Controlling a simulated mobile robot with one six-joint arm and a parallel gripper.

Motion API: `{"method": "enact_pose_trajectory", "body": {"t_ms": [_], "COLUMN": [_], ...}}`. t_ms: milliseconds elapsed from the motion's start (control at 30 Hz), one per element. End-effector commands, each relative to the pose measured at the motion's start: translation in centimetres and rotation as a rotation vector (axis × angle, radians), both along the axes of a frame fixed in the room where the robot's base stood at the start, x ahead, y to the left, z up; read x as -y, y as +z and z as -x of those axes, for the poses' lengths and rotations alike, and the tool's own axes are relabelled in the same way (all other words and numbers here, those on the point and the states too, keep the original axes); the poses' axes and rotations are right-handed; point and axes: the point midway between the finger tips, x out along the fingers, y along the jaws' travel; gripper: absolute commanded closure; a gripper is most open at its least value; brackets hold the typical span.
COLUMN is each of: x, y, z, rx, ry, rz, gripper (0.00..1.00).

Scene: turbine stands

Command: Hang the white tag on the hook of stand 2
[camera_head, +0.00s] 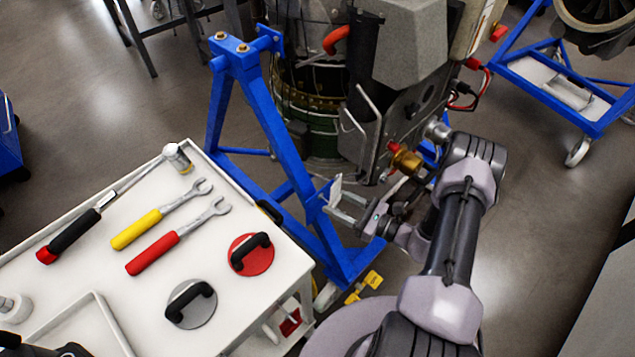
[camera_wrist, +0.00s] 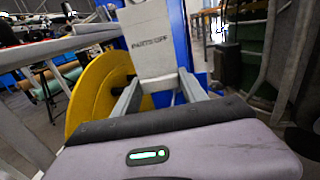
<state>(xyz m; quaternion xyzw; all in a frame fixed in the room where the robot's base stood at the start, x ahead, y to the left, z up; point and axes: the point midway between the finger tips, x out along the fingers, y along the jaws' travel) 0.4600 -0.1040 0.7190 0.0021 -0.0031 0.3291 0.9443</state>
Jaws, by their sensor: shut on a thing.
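The white tag (camera_head: 336,191) stands upright between the fingertips of my gripper (camera_head: 347,208), which is shut on its lower end. In the wrist view the tag (camera_wrist: 152,45) shows dark print, too blurred to read surely, and rises above my gripper (camera_wrist: 160,88). The tag is in front of a blue stand (camera_head: 268,110) that carries a large engine. In the wrist view a blue upright (camera_wrist: 181,35) is right behind the tag. I cannot make out a hook or a stand number in either view.
A white cart (camera_head: 110,295) with wrenches, a hammer, and red and grey discs with handles is at the left. A yellow disc (camera_wrist: 95,88) is left of the tag. Another blue stand (camera_head: 560,80) is at upper right.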

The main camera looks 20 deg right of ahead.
Motion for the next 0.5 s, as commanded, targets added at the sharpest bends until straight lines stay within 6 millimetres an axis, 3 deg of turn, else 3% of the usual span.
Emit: {"method": "enact_pose_trajectory", "body": {"t_ms": [33, 200, 333, 500], "x": [0.8, 2.8, 3.2, 3.1], "y": [-3.1, -10.8, -14.4, -15.9], "z": [0.8, 3.4, 5.0, 5.4], "rx": [-0.005, -0.005, -0.007, -0.006], "ry": [-0.038, -0.153, -0.210, -0.235], "rz": [-0.005, -0.001, 0.002, 0.005], "gripper": [1.00, 1.00, 1.00, 1.00]}}
